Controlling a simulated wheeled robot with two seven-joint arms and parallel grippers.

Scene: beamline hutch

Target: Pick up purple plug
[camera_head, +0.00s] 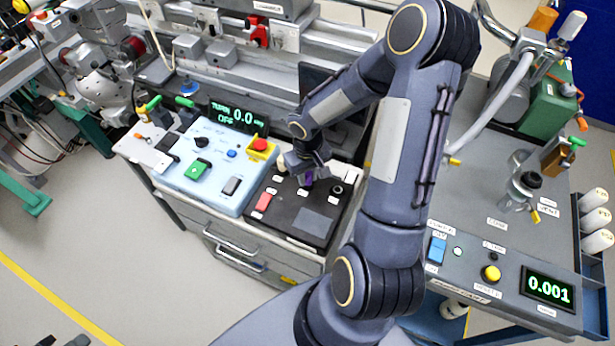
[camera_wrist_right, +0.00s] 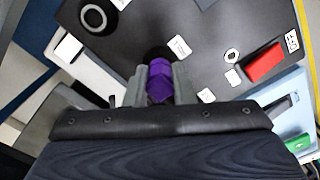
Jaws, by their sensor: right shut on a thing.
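The purple plug (camera_wrist_right: 159,82) sits between the two fingers of my right gripper (camera_wrist_right: 155,84) in the wrist view, and the gripper is shut on it. In the head view the plug (camera_head: 308,178) shows as a small purple patch under my right gripper (camera_head: 308,172), over the black board (camera_head: 287,226). I cannot tell whether the plug touches the board. A dark round patch lies just beyond it in the wrist view. Dark tips of my left gripper (camera_head: 58,341) show at the bottom left edge, apart and empty.
On the board are a red block (camera_head: 263,202), a white block (camera_head: 351,176), a black ring (camera_head: 337,190) and labels. A light blue control box (camera_head: 215,180) stands to the left. A grey vacuum panel (camera_head: 465,270) stands right, beyond my arm. The floor at left is clear.

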